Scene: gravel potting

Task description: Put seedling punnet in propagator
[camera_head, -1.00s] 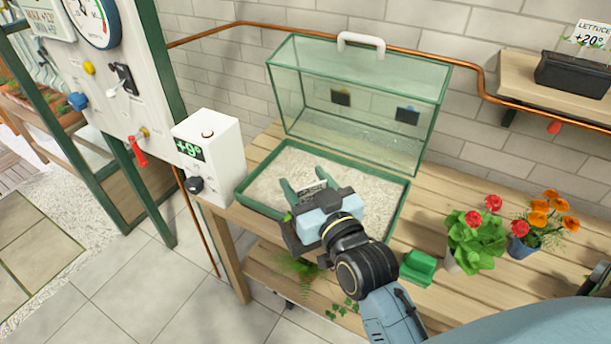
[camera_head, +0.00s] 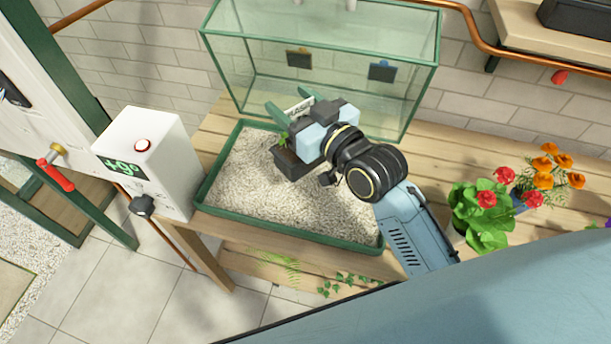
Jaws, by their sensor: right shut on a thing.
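The seedling punnet (camera_head: 290,163), a small dark box with green leaves at its edge, is held by my right gripper (camera_head: 303,125). The gripper is shut on it and partly hides it. Two green prongs and a small white label show beyond the gripper. The punnet is over the gravel of the green-rimmed propagator tray (camera_head: 268,226), in its back half. I cannot tell whether it touches the gravel. The propagator's green-framed glass cover (camera_head: 330,32) is at the back of the tray, leaving the gravel front exposed. My left gripper is out of view.
A white box with a display (camera_head: 150,158) stands left of the tray. A red-flowered plant (camera_head: 482,215) and orange flowers (camera_head: 548,170) stand on the bench at the right. A copper pipe (camera_head: 475,32) runs along the tiled wall. Gravel in front of the punnet is free.

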